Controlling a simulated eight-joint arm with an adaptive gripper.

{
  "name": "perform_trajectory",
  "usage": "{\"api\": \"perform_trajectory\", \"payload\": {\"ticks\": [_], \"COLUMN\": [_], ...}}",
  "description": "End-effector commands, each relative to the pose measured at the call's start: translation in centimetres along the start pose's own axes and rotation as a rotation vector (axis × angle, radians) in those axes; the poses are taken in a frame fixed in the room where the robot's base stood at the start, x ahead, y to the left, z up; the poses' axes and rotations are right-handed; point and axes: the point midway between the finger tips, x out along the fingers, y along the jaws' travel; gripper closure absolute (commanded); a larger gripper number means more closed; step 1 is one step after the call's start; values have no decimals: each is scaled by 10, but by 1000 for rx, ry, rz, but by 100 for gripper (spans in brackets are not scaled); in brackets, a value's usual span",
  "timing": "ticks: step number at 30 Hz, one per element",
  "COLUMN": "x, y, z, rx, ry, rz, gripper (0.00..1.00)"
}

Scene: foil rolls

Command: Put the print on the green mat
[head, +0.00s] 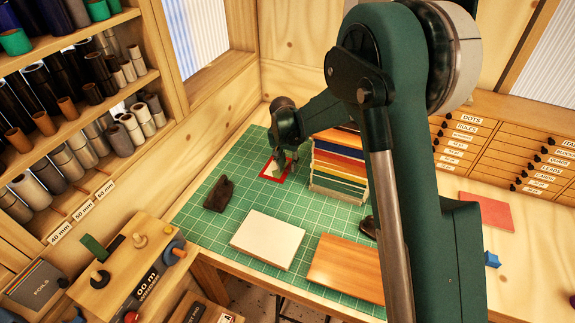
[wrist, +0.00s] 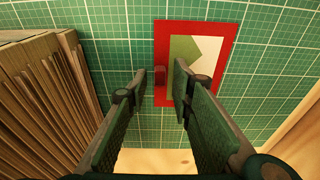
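The print (wrist: 232,38) is a flat card with a red border and a white and green inside. It lies on the green mat (wrist: 115,55); in the head view it shows as a small red-edged shape (head: 270,177) near the mat's far end. A small red tab (wrist: 160,75) stands at the print's left edge in the wrist view. My gripper (wrist: 161,82) is open, with one finger on each side of this tab and a gap to both. The right finger covers part of the print. In the head view my gripper (head: 287,160) is low over the print and partly hides it.
A stack of coloured boards (head: 338,165) stands close beside my gripper. A dark object (head: 218,194), a white block (head: 268,240) and a wooden board (head: 345,268) lie on the nearer mat. Shelves of rolls (head: 75,90) are left; drawers (head: 510,150) stand at the back right.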

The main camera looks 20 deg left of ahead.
Motion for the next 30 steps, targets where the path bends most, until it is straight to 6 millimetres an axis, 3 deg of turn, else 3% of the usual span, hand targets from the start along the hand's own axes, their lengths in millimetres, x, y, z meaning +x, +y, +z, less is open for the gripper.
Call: {"api": "perform_trajectory", "payload": {"ticks": [8,22,30], "x": [-28,-96,-116], "y": [0,0,0], "z": [0,0,0], "rx": [0,0,0], "ry": [0,0,0], "rz": [0,0,0], "gripper": [76,76,76]}}
